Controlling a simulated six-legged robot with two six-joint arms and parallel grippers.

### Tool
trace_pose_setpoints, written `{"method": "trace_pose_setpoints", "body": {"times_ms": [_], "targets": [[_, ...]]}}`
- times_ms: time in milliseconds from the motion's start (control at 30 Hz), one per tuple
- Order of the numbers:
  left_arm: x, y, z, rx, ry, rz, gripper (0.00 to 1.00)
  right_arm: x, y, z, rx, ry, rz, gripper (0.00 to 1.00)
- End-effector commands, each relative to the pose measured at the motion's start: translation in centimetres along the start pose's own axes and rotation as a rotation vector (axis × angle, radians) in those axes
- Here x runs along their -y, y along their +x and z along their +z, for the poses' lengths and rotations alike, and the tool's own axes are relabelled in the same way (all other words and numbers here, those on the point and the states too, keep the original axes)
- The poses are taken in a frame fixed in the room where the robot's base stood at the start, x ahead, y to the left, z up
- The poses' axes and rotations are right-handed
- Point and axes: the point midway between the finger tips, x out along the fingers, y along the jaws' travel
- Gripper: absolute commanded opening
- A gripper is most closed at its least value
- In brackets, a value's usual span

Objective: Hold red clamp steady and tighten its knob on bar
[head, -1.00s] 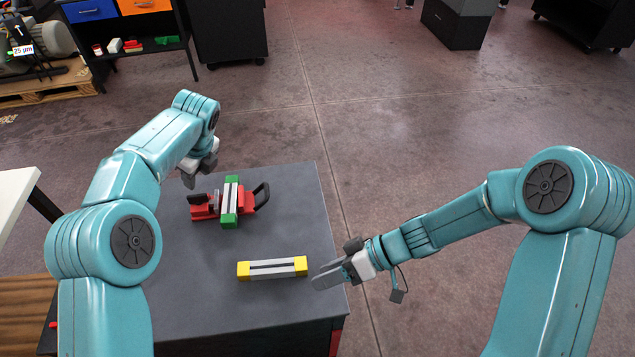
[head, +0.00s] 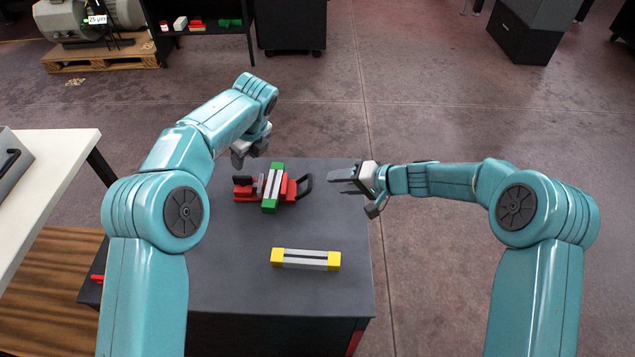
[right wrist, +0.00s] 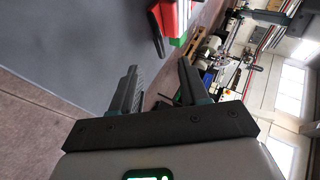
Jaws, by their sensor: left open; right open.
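The red clamp (head: 291,190) lies on the dark table with its black loop handle to the right and a dark part at its left end. A grey bar with green ends (head: 273,188) lies across its middle. My left gripper (head: 245,158) is open, above the table's back edge, behind and left of the clamp and apart from it. My right gripper (head: 335,181) is open and empty, pointing left, a little right of the handle and not touching it. In the right wrist view, part of the red clamp (right wrist: 172,16) shows beyond the open fingers (right wrist: 160,78). The knob cannot be made out clearly.
A grey bar with yellow ends (head: 306,259) lies nearer on the table (head: 230,280). Bare tabletop surrounds it. A white table (head: 50,170) stands at the left. A dark shelf unit (head: 205,42) stands beyond, with open floor at the right.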

Motion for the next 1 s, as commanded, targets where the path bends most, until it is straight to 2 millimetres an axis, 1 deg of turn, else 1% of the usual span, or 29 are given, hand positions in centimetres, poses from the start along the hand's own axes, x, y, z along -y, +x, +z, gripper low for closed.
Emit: {"method": "trace_pose_setpoints", "body": {"times_ms": [33, 300, 400, 500, 600, 700, 933, 967, 1000], "targets": [[0.0, 0.0, 0.0, 0.000, 0.000, 0.000, 0.43, 0.0, 1.3, 0.1, 0.003, 0.000, -0.001, 0.44], [0.0, 0.0, 0.0, 0.000, 0.000, 0.000, 0.43, -0.1, 7.1, 0.1, 0.002, -0.002, 0.000, 0.44], [0.0, 0.0, 0.0, 0.000, 0.000, 0.000, 0.43, 0.0, 8.7, 0.1, 0.001, -0.003, 0.000, 0.44], [0.0, 0.0, 0.0, 0.000, 0.000, 0.000, 0.43, -0.1, 9.9, 0.0, 0.001, -0.001, 0.000, 0.44], [0.0, 0.0, 0.0, 0.000, 0.000, 0.000, 0.43, 0.0, 10.7, 0.0, 0.000, -0.002, 0.000, 0.44], [0.0, 0.0, 0.0, 0.000, 0.000, 0.000, 0.43, 0.0, 11.0, 0.0, 0.000, -0.002, 0.000, 0.44], [0.0, 0.0, 0.0, 0.000, 0.000, 0.000, 0.43, 0.0, 11.0, 0.0, 0.000, -0.001, 0.000, 0.44], [0.0, 0.0, 0.0, 0.000, 0.000, 0.000, 0.43, 0.0, 11.0, 0.0, 0.000, -0.001, 0.000, 0.38], [0.0, 0.0, 0.0, 0.000, 0.000, 0.000, 0.43, 0.0, 11.0, 0.0, 0.000, -0.001, 0.000, 0.25]]}}
